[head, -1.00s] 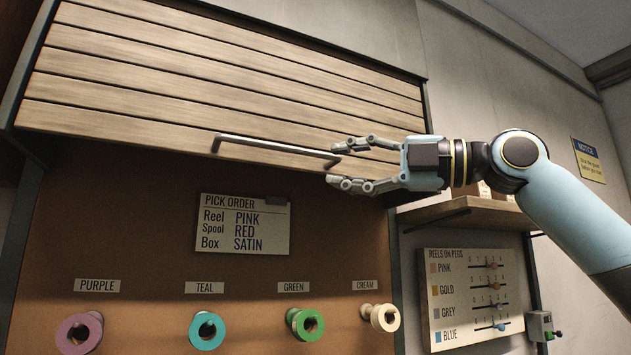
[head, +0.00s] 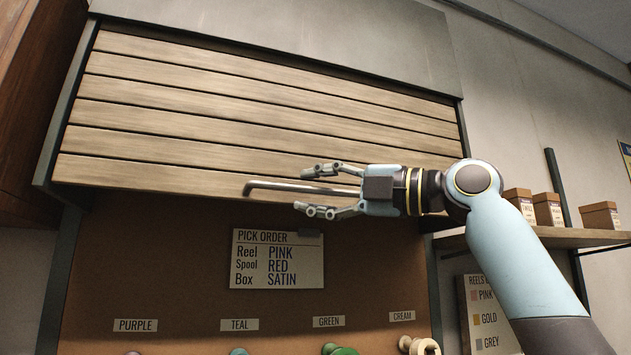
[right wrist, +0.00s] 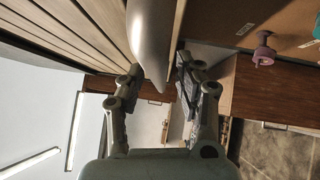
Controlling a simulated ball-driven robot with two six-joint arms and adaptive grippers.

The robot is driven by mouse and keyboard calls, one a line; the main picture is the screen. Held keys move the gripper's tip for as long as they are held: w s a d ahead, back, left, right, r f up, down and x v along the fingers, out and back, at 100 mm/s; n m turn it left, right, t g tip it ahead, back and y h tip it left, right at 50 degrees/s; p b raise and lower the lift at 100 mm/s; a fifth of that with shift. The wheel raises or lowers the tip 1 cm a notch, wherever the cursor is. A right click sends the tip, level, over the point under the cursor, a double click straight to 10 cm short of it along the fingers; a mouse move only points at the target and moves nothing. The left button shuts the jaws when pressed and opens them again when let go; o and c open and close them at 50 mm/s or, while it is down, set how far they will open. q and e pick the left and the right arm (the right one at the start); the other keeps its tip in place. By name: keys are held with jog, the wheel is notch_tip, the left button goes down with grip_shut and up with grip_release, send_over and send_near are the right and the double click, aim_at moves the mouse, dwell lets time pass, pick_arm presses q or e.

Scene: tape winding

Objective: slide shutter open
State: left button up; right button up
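The shutter (head: 250,123) is made of wooden slats and hangs down over the upper part of the cabinet. A grey bar handle (head: 268,187) runs along its bottom edge. My right gripper (head: 308,190) is at the right part of the handle, with one finger above the bar and one below. In the right wrist view the handle (right wrist: 150,38) runs between the two fingers (right wrist: 157,82), which stand apart with gaps beside it. The right gripper looks open. My left gripper is not in view.
Below the shutter is an open brown board with a pick order sign (head: 277,258) and labelled pegs holding reels, such as a green one (head: 338,350). At right, a shelf (head: 560,238) carries several small boxes (head: 548,209). A reel chart (head: 488,318) hangs beneath it.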

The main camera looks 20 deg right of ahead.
grip_shut()
dwell(0.3)
dwell(0.3)
